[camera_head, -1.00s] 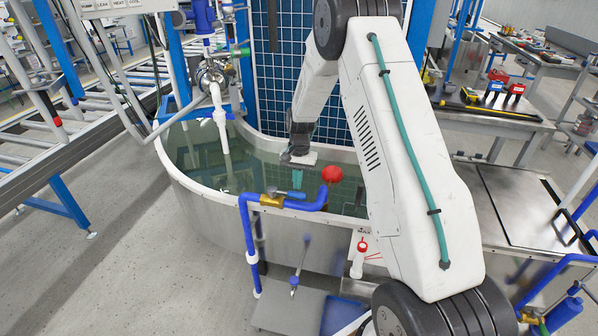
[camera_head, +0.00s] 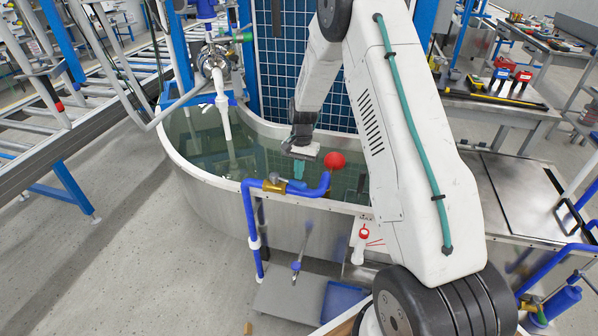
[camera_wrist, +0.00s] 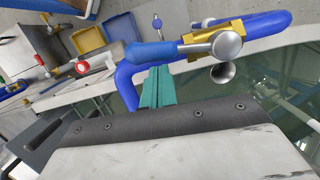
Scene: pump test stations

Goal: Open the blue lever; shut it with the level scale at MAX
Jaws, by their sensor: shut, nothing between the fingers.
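The blue lever (camera_wrist: 152,52) runs roughly along the blue pipe from a brass valve (camera_wrist: 200,45) with a silver cap. In the head view the brass valve (camera_head: 273,186) sits on the pipe over the tank's front rim, with the lever (camera_head: 297,184) pointing right. My gripper (camera_head: 299,168) is over the tank, just behind the lever. Its teal fingertips (camera_wrist: 157,87) are shut and empty, close to the lever; I cannot tell whether they touch. A red ball (camera_head: 334,160) shows near the pipe's right end. I cannot make out a readable level scale.
The tank (camera_head: 205,185) holds greenish water. A white fitting with a red part (camera_head: 360,240) hangs on its front. A grey platform with a blue bin (camera_head: 340,298) stands below. A roller conveyor is at left, a tool bench (camera_head: 495,105) at right. Open floor lies at front left.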

